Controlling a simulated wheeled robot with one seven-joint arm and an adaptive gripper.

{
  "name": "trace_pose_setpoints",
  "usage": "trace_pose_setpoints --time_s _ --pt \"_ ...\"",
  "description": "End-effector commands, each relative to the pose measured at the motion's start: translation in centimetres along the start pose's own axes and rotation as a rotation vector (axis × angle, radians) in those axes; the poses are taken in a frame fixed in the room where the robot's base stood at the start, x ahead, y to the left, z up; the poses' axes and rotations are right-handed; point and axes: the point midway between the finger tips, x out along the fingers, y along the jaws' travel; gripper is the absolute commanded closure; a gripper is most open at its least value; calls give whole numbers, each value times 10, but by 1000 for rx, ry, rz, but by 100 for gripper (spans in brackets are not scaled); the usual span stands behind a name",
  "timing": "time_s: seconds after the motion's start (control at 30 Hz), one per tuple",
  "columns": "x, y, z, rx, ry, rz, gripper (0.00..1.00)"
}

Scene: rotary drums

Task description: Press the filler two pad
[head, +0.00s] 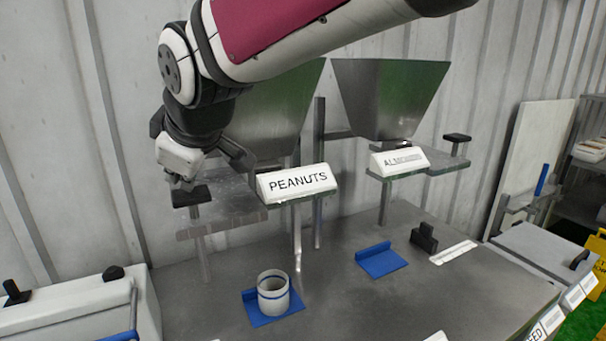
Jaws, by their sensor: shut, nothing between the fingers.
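Two hopper fillers stand at the back, and neither shows a number that I can read. The left hopper (275,110) has a sign reading PEANUTS (298,183) and a black pad (190,197) at its left. The right hopper (388,95) has a sign (399,161) starting with "AL", its rest too small to read, and a black pad (456,138) at its right. My gripper (178,182) is shut and empty, pointing down just over the left pad. I cannot tell whether it touches the pad. The right pad is clear of my arm.
A white jar with blue bands (273,293) stands on a blue plate (256,318) below the left hopper. A second blue plate (382,263) is empty. A black block (424,238) and a white strip (454,252) lie to its right. Corrugated wall is behind.

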Motion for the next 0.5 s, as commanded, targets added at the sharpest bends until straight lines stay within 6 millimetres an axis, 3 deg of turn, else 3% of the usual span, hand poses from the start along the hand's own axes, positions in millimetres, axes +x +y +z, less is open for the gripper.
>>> trace_pose_setpoints --time_s 0.5 --pt "5 -4 4 1 -3 -2 100"
